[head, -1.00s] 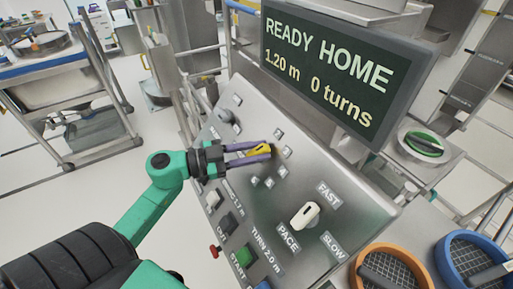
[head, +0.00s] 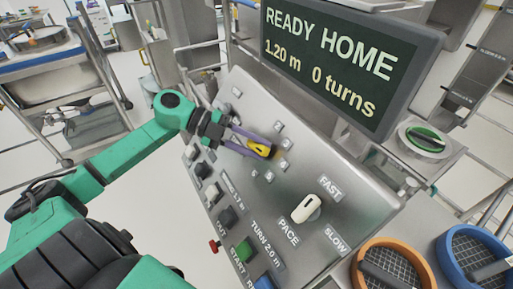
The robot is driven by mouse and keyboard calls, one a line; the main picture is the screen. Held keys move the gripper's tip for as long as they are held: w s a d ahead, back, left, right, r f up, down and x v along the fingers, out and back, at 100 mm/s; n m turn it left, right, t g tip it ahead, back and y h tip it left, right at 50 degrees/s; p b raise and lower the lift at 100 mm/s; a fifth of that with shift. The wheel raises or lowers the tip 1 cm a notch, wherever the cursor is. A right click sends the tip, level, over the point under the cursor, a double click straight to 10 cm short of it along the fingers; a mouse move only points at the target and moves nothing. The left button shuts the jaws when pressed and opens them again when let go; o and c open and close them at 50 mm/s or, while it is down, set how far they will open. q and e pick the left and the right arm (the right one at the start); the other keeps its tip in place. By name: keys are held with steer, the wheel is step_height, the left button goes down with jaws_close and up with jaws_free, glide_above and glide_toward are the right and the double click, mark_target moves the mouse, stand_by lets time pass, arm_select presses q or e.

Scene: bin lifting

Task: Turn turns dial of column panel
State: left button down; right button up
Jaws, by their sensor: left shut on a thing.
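The column panel (head: 345,215) is a sloped grey metal panel in the middle of the head view. The yellow turns dial (head: 258,149) sits on its upper part, ringed by several small pale labels. My left gripper (head: 262,151) reaches in from the left and is shut on the dial, one purple finger on each side. The fingers and the dial slant down to the right. The fingers hide part of the dial. The display (head: 345,70) above the panel reads "READY HOME", "1.20 m" and "0 turns". My right gripper is not in view.
A white pace knob (head: 306,208) between "FAST" and "SLOW" stands lower right of the dial. A green start button (head: 243,251), a red knob (head: 215,246) and dark buttons line the lower left edge. Orange (head: 393,250) and blue (head: 452,238) round sieves lie at the right.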

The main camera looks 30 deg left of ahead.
arm_select(q)
steer(key=shift+m+g+y, duration=0.4)
steer(key=shift+m+g, duration=0.2)
steer(key=shift+m, duration=0.4)
steer(key=shift+m+g+y, duration=0.4)
steer(key=shift+m, duration=0.5)
steer(key=shift+s+a+m+g+y+p, duration=0.1)
steer(key=shift+m+g+y+p, duration=0.4)
steer(key=shift+m, duration=0.5)
steer(key=shift+f+m+y+p, duration=0.2)
steer(key=shift+m+y+p, duration=0.45)
steer(key=shift+m+y, duration=0.2)
steer(key=c, duration=0.6)
jaws_free()
steer(key=shift+c, duration=0.2)
